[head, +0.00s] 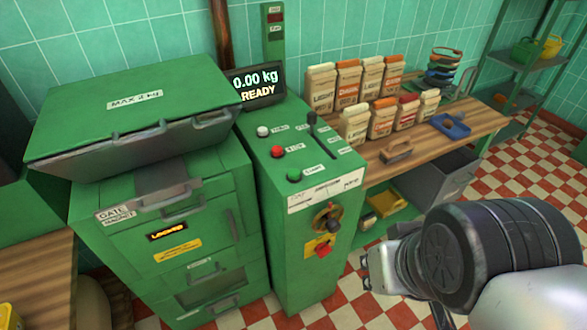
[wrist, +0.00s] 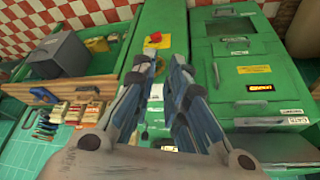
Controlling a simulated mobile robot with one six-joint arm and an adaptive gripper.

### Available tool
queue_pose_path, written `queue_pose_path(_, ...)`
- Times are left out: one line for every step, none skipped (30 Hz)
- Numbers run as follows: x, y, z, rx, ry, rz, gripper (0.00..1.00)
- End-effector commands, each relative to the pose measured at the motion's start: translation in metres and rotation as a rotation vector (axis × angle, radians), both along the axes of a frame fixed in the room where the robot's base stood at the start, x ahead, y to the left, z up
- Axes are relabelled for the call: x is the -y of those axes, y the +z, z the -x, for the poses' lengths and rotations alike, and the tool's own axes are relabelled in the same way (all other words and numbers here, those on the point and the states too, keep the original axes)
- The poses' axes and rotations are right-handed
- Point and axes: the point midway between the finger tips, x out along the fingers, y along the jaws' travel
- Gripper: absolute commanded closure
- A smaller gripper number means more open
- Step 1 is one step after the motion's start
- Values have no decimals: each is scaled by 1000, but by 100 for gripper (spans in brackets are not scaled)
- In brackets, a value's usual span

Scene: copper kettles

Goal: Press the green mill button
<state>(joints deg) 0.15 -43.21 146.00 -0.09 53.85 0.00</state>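The green mill button (head: 294,175) is on the sloping top of the green control console (head: 255,160) in the head view, nearest the front, with a small label beside it. A red button (head: 277,151) and a white button (head: 263,131) sit behind it. In the wrist view my gripper (wrist: 161,66) is open and empty, its fingers apart over the console. I cannot make out the green button there; the fingers partly cover the console. In the head view my arm's end is at the lower right, well apart from the button.
A display (head: 256,88) reads 0.00 kg READY. The green mill cabinet (head: 170,230) with a closed lid (head: 135,105) stands left. A lever (head: 312,122) rises beside the buttons. A red knob (head: 323,250) is on the console front. Flour bags (head: 381,118) stand on the wooden bench (head: 480,118) at right.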

Motion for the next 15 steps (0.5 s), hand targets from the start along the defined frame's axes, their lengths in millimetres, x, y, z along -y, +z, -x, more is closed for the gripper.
queue_pose_path(0,0,0,0,0,0,93)
queue_pose_path(0,0,0,0,0,0,95)
queue_pose_path(0,0,0,0,0,0,97)
queue_pose_path(0,0,0,0,0,0,99)
queue_pose_path(0,0,0,0,0,0,100)
queue_pose_path(0,0,0,0,0,0,100)
queue_pose_path(0,0,0,0,0,0,100)
queue_pose_path(0,0,0,0,0,0,100)
queue_pose_path(0,0,0,0,0,0,100)
queue_pose_path(0,0,0,0,0,0,100)
queue_pose_path(0,0,0,0,0,0,100)
queue_pose_path(0,0,0,0,0,0,100)
queue_pose_path(0,0,0,0,0,0,100)
queue_pose_path(0,0,0,0,0,0,100)
queue_pose_path(0,0,0,0,0,0,100)
